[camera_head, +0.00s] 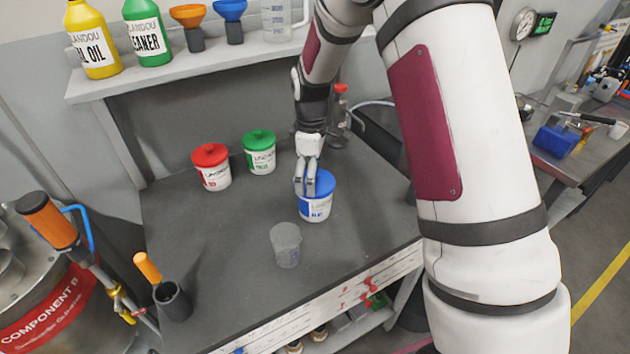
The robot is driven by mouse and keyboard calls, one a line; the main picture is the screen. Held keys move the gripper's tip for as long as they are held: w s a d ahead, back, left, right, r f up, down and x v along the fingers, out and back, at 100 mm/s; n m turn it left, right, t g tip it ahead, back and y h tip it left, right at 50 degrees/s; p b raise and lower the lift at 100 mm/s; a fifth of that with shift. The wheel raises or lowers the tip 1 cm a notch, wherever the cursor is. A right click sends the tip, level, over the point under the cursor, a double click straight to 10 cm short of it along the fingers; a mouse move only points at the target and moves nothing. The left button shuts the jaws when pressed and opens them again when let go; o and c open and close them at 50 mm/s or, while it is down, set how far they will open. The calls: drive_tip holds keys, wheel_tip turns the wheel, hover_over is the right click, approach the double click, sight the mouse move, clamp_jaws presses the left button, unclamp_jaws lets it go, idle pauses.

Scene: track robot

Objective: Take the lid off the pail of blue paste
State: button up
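The pail of blue paste (316,208) stands upright on the dark workbench, a white tub with a blue band. Its blue lid (323,183) is on top of it. My gripper (305,189) reaches down from above, with its fingers at the left part of the lid. The fingers partly cover the lid. I cannot tell whether they touch it or how far apart they are.
A pail with a red lid (211,166) and one with a green lid (259,152) stand behind to the left. An orange-handled tool stands in a dark holder (173,301) at the front left. A shelf (180,68) with bottles and funnels is above.

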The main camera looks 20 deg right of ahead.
clamp_jaws()
idle(0.3)
idle(0.4)
